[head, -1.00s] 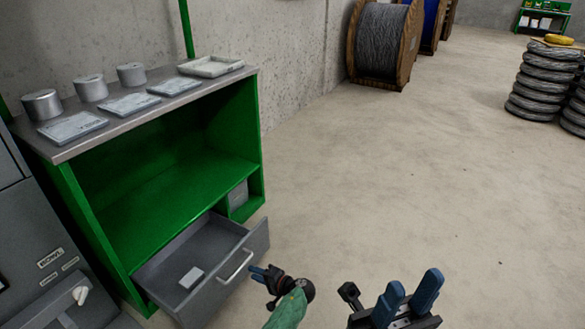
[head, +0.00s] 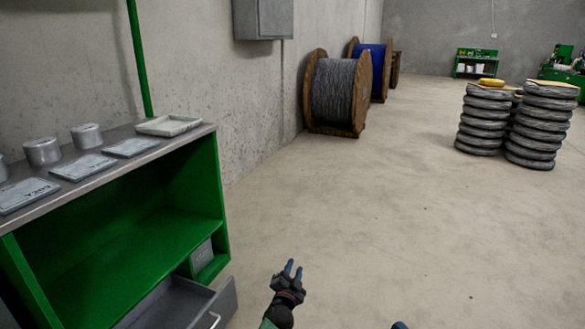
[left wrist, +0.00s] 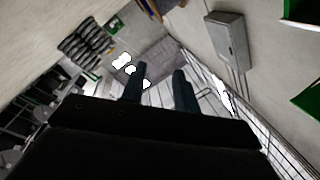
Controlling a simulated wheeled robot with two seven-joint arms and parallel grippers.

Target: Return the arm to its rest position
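My left gripper (head: 293,270) is at the bottom middle of the head view, above bare floor, to the right of the green workbench. Of my right gripper, only a small blue tip (head: 400,325) shows at the bottom edge of the head view; the rest is out of frame.
The green workbench (head: 207,190) stands at the left with several metal cups and plates on top. Its grey drawer (head: 175,305) is pulled open near the left arm. Cable reels (head: 335,95) and stacked coils (head: 540,125) are far off. The middle floor is clear.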

